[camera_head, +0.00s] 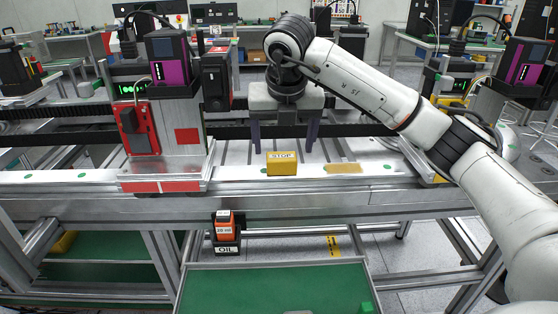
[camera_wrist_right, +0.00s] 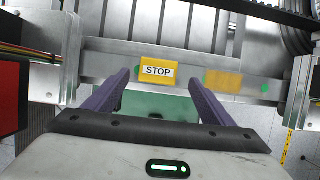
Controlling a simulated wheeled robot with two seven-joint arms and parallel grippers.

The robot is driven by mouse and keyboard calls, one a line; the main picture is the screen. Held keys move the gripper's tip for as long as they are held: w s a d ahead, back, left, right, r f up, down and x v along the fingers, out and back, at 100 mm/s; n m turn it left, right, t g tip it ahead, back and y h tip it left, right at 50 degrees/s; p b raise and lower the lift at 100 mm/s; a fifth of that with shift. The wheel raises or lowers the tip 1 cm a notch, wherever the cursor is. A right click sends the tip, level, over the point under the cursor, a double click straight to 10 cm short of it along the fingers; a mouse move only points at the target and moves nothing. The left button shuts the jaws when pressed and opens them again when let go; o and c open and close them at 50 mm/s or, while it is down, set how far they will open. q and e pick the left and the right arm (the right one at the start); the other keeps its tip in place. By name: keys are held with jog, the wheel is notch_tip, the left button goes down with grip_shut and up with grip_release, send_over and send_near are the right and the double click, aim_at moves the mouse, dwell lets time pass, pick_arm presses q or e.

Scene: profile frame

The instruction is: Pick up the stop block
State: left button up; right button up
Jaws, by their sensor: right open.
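The yellow stop block (camera_head: 282,164), with a white STOP label, rests on the metal rail of the profile frame (camera_head: 230,178). It also shows in the right wrist view (camera_wrist_right: 158,73), ahead of the fingers and nearly centred between them. My right gripper (camera_head: 284,148) is open and empty, its two dark fingers pointing down just behind and either side of the block in the head view. The wrist view shows both purple-grey fingers (camera_wrist_right: 160,82) spread wide, apart from the block. My left gripper is not in view.
A yellow-tan patch (camera_head: 344,168) lies on the rail to the right of the block. A red-and-silver carriage (camera_head: 165,150) stands to the left. Below hangs an orange oil container (camera_head: 224,226), and a green-floored tray (camera_head: 270,290) is in front.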

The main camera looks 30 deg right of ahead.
aim_at(281, 156)
jog(key=x, duration=0.6)
jog(key=shift+w+p, duration=0.15)
jog(key=shift+p, duration=0.2)
jog(key=shift+r, duration=0.1)
jog(key=shift+a, duration=0.1)
jog(key=c, duration=1.3)
notch_tip(281, 156, up, 10)
jog(key=shift+r, duration=0.1)
